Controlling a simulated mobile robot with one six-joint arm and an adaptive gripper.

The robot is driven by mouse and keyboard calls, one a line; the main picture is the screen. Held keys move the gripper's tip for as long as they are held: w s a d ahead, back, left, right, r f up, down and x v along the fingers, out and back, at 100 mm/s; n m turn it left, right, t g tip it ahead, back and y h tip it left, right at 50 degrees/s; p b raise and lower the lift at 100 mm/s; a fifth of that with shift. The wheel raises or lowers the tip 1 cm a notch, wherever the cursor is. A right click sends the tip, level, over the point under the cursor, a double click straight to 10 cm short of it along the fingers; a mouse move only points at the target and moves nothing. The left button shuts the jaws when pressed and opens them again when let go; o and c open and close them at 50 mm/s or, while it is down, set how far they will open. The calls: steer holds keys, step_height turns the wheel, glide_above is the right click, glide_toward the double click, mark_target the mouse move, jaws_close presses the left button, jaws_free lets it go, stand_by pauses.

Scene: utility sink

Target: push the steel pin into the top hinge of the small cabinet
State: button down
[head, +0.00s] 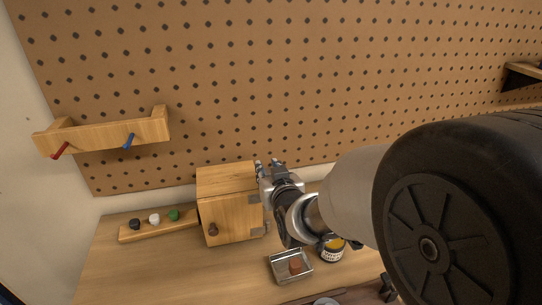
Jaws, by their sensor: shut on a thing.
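The small wooden cabinet (230,215) stands on the bench against the pegboard, its door closed, with a dark round knob at the lower left. Its grey top hinge (254,199) is at the upper right edge of the front, and a second hinge (258,231) is lower down. My gripper (267,166) is at the cabinet's upper right corner, just above and right of the top hinge. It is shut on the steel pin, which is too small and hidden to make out. I cannot tell whether the pin touches the hinge.
A metal tray (275,271) holding a reddish-brown piece sits in front of the cabinet. A labelled jar (332,252) stands right of it, under my arm. A wooden strip (160,231) with knobs lies left. A wooden rack (105,138) hangs above. The front left bench is clear.

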steer(key=shift+f, duration=1.1)
steer(key=c, duration=1.3)
jaws_free()
steer(key=v, duration=0.7)
steer(key=shift+s+d+r, duration=0.1)
steer(key=shift+s, duration=0.2)
